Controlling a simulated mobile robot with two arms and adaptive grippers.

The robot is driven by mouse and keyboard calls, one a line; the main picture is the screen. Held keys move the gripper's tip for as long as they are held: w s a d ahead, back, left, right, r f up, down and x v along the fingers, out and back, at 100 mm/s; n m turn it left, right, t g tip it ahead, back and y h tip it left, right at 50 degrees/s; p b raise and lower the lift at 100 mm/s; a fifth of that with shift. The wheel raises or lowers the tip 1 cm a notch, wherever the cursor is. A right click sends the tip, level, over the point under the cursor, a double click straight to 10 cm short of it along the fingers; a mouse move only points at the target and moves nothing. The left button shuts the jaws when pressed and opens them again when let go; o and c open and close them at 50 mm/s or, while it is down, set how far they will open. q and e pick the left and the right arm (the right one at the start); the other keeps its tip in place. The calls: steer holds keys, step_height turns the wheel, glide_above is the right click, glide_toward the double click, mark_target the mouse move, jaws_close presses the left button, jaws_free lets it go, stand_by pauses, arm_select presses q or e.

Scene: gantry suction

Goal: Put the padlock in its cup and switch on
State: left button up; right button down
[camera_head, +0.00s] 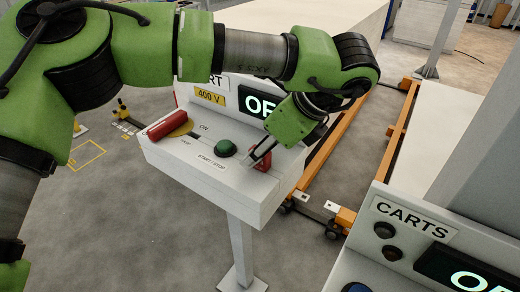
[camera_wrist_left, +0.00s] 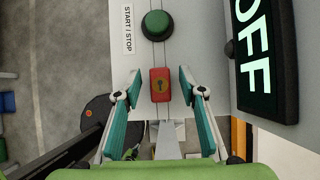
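The red padlock (camera_wrist_left: 160,84) with a dark keyhole lies on the pale panel between my left gripper's two teal-padded fingers in the left wrist view. My left gripper (camera_wrist_left: 161,90) is open, with a gap on each side of the padlock. In the head view my left gripper (camera_head: 268,150) reaches down at the panel's right end, partly covering the padlock (camera_head: 262,163). A red switch handle (camera_head: 168,127) sits on a yellow plate at the panel's left, near "ON" lettering. The display (camera_head: 258,105) reads "OFF" in the wrist view. I cannot make out a cup. My right gripper is out of view.
A green START/STOP button (camera_head: 226,148) stands beside the padlock. The control box (camera_head: 215,185) is on a white post. A second box marked CARTS (camera_head: 410,221) stands at lower right. Orange rails (camera_head: 340,140) run behind.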

arm_select(q)
steer(key=v, duration=1.2)
steer(key=shift+c, duration=0.3)
